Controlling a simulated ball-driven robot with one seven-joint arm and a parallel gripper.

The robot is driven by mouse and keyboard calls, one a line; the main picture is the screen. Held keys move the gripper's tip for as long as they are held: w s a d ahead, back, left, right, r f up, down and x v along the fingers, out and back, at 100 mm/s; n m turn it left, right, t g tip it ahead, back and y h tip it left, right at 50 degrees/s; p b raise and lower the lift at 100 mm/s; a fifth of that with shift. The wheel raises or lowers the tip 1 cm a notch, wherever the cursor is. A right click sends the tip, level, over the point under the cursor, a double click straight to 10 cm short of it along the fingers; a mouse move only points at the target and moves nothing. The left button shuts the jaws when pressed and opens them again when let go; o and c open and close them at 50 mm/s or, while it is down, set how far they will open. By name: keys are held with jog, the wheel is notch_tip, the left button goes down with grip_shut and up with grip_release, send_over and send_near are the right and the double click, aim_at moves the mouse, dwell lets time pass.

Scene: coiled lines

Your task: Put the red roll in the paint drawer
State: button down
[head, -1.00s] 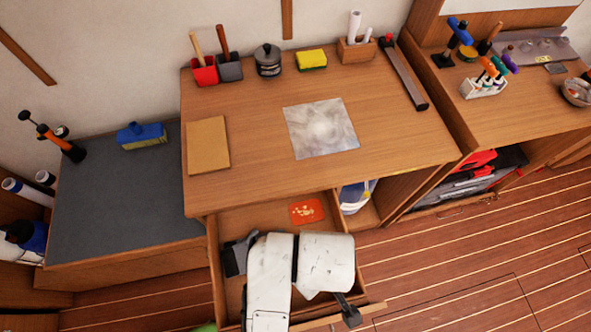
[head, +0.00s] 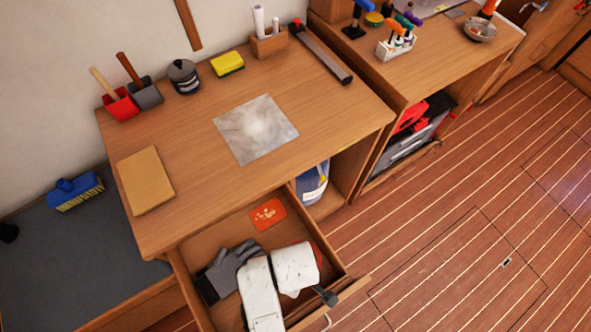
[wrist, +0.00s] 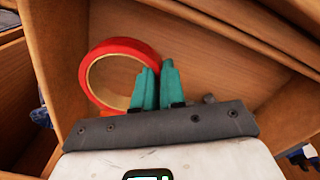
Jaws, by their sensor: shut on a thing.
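The red roll (wrist: 122,45) is a ring of tape with a tan inner side. In the wrist view, my gripper (wrist: 158,72) has its teal fingers shut on the roll's right side. In the head view my white arm hides the fingers, and only a sliver of red (head: 317,255) shows beside it. The open drawer (head: 200,247) under the bench has an orange card with a pale print (head: 268,214) on its floor. My wrist is over this drawer. Whether the roll touches the drawer floor cannot be told.
A grey glove (head: 228,270) lies in the drawer, left of my arm. The bench top (head: 200,200) is above and behind it. An open compartment with a blue-and-white container (head: 312,185) is right of the drawer. Clear plank floor (head: 440,240) lies to the right.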

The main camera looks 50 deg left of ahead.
jog(key=shift+f, duration=2.05)
jog(key=shift+f, duration=0.2)
jog(key=c, duration=1.2)
grip_release()
notch_tip(320, 180, up, 12)
jog(key=shift+r, duration=0.2)
